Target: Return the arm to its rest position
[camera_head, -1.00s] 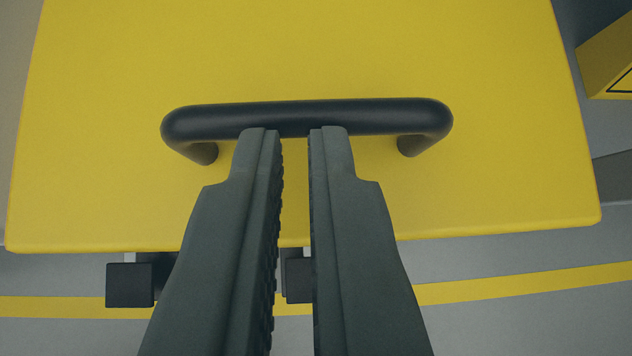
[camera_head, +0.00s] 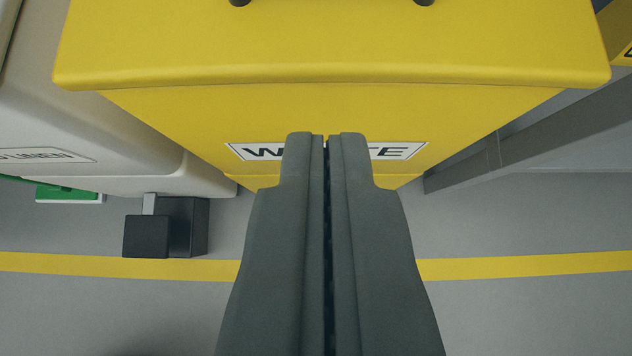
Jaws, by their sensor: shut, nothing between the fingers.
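My gripper (camera_head: 326,136) reaches up from the bottom of the picture, its two grey fingers closed together with nothing between them. A yellow bin (camera_head: 480,115) stands in front of it. The fingertips cover the middle of the bin's label (camera_head: 405,151), which shows "W" and "TE" on either side. The bin's lid (camera_head: 330,45) is down, and only the lower ends of its dark handle (camera_head: 424,2) show at the top edge. I cannot tell how far the fingertips are from the bin front.
A grey sloped structure (camera_head: 530,130) and a yellow object (camera_head: 618,30) are at the right. A yellow line (camera_head: 540,264) crosses the open grey floor.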

